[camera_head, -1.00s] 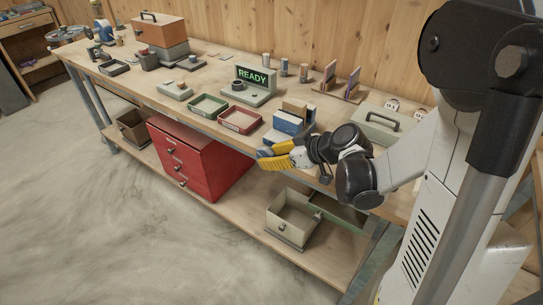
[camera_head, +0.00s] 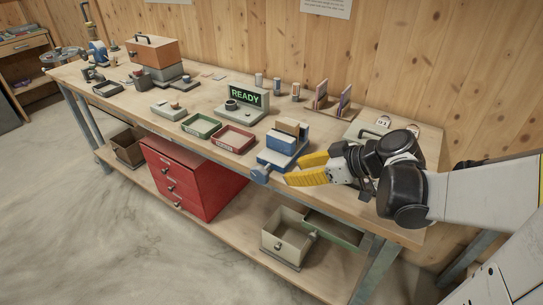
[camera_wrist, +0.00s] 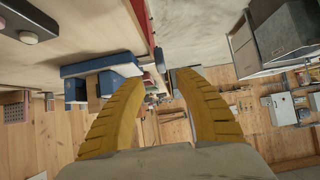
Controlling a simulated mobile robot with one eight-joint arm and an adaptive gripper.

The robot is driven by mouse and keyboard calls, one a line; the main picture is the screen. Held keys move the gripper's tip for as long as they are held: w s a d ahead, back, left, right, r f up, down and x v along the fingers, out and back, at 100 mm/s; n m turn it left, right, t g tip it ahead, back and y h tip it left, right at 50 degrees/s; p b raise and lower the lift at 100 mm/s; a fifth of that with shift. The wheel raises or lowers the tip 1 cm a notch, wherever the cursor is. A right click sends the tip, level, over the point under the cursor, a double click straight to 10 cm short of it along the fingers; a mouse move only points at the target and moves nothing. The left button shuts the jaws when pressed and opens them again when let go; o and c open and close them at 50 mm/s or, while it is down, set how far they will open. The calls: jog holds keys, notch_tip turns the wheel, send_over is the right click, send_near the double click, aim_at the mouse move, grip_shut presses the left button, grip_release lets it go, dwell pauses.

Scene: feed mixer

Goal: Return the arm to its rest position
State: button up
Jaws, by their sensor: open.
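My gripper (camera_head: 308,170) has yellow fingers and is at the bench's front edge, just right of the blue vise (camera_head: 283,150). In the wrist view my gripper's fingers (camera_wrist: 160,85) stand apart with nothing between them. The blue vise also shows in the wrist view (camera_wrist: 98,65), left of the fingers. A brown block (camera_head: 291,127) sits in the vise's top. My arm reaches in from the right of the head view, over the bench's right end.
The workbench (camera_head: 215,95) carries a READY display (camera_head: 245,97), a green tray (camera_head: 201,126), a red tray (camera_head: 234,139) and an orange toolbox (camera_head: 155,55). A red drawer cabinet (camera_head: 190,178) and an open beige drawer box (camera_head: 287,242) stand on the lower shelf. The floor in front is clear.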

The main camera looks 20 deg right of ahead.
dwell(0.4)
jog(key=s+a+r+m+g+h, duration=0.1)
jog(key=s+a+m+h, duration=0.5)
jog(key=s, duration=0.4)
jog(key=shift+s+a+m+g, duration=0.3)
jog(key=shift+a+m, duration=0.15)
jog(key=shift+m, duration=0.15)
jog(key=shift+r, duration=0.1)
